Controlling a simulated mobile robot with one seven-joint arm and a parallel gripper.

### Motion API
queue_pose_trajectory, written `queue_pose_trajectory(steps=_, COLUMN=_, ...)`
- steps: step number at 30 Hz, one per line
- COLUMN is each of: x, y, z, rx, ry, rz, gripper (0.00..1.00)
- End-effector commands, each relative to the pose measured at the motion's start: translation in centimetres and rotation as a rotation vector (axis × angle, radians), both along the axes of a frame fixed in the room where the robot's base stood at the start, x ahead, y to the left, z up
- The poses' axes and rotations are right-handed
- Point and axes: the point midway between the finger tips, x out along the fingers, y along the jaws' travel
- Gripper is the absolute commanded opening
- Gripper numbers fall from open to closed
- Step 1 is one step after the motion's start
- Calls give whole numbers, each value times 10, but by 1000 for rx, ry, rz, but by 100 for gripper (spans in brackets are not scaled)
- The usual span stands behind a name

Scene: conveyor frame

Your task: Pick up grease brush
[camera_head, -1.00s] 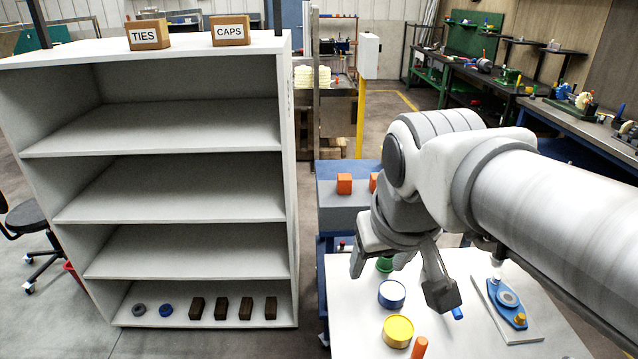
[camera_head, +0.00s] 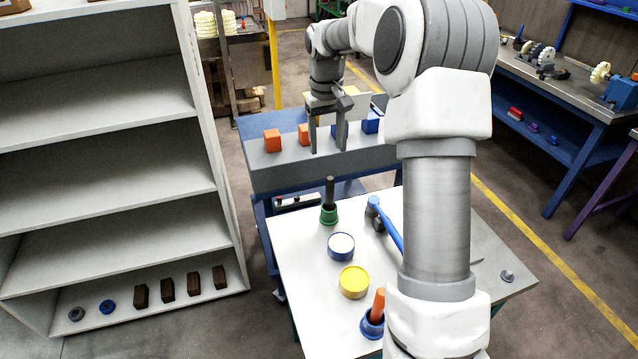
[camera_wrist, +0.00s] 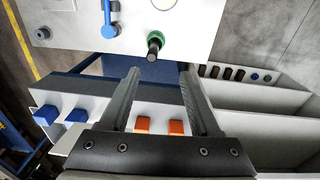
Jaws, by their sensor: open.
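A dark upright handle (camera_head: 330,190) stands in a green cup (camera_head: 329,215) at the far left of the white table (camera_head: 300,285). An orange handle (camera_head: 379,303) stands in a blue cup (camera_head: 371,326) at the near edge. I cannot tell for sure which is the grease brush. My gripper (camera_head: 328,150) is open and empty, pointing down, beyond and above the green cup. In the wrist view, the dark handle (camera_wrist: 154,46) and green cup (camera_wrist: 159,37) lie just beyond the gap between the fingertips (camera_wrist: 159,70), apart from them.
A blue-handled tool (camera_head: 389,228), a blue-rimmed tin (camera_head: 341,247) and a yellow tin (camera_head: 354,282) are on the table. Orange blocks (camera_head: 272,141) and blue blocks (camera_head: 371,124) sit on the grey-and-blue bench (camera_head: 270,173) behind. A white shelf (camera_head: 110,160) stands left. My arm hides the table's right part.

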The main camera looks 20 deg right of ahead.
Motion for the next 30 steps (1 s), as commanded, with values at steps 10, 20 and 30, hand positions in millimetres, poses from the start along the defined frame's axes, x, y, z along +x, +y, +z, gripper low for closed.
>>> queue_pose_trajectory(steps=10, x=21, y=-19, z=-42, rx=35, ry=37, rz=-19, gripper=64)
queue_pose_trajectory(steps=20, x=19, y=-18, z=-111, rx=35, ry=40, rz=-18, gripper=64)
queue_pose_trajectory(steps=30, x=20, y=-18, z=-155, rx=34, ry=36, rz=-18, gripper=64)
